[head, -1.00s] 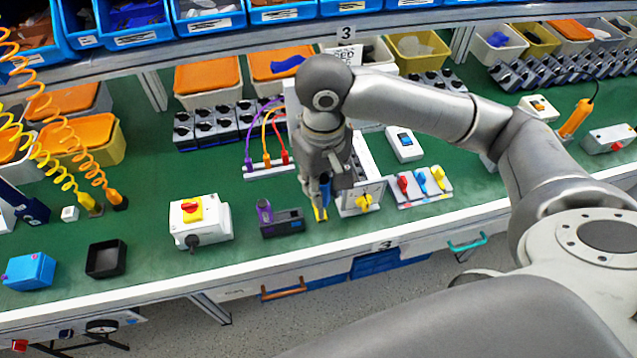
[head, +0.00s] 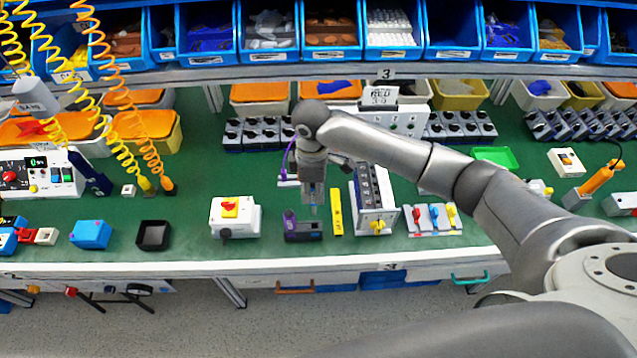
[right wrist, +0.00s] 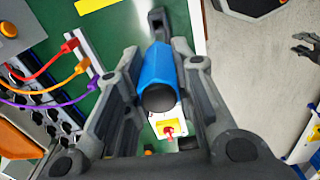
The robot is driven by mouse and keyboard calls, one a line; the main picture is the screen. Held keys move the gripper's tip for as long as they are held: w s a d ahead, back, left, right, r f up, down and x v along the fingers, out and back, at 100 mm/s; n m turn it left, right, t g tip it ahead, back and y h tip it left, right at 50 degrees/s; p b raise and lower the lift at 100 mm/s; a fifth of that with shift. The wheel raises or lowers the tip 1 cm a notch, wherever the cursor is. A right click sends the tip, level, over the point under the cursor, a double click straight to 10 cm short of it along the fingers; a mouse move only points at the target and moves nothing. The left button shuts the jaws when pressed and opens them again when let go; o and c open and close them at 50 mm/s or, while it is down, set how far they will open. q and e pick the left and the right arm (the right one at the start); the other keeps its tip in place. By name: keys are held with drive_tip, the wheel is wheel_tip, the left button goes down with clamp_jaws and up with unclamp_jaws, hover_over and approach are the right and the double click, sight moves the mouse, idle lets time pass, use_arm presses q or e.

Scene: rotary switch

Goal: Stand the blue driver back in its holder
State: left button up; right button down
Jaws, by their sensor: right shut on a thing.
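My right gripper (head: 313,205) points down over the right part of the small dark holder (head: 304,236) in the head view. A purple driver (head: 290,222) stands at the holder's left end. In the right wrist view the right gripper (right wrist: 155,100) is shut on the blue driver (right wrist: 157,72), with its round dark butt end facing the camera. The driver's tip is hidden, and I cannot tell whether it touches the holder. Dark finger-like parts (right wrist: 304,44) at the wrist view's right edge may be my left gripper; their state is unclear.
A yellow strip (head: 337,212) and a grey panel unit (head: 375,220) stand close to the holder's right. A red-and-yellow rotary switch (head: 230,207) is to its left. Coloured cables (right wrist: 68,72) are behind.

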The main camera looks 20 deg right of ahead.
sight(313, 204)
drive_tip(key=shift+w+f+n, duration=0.1)
drive_tip(key=shift+w+n, duration=0.05)
drive_tip(key=shift+n, duration=0.25)
drive_tip(key=shift+f, duration=0.15)
drive_tip(key=shift+f+b, duration=1.35)
drive_tip(key=shift+f, duration=1.6)
drive_tip(key=shift+r+p, duration=0.1)
drive_tip(key=shift+p, duration=0.5)
drive_tip(key=shift+f, duration=0.25)
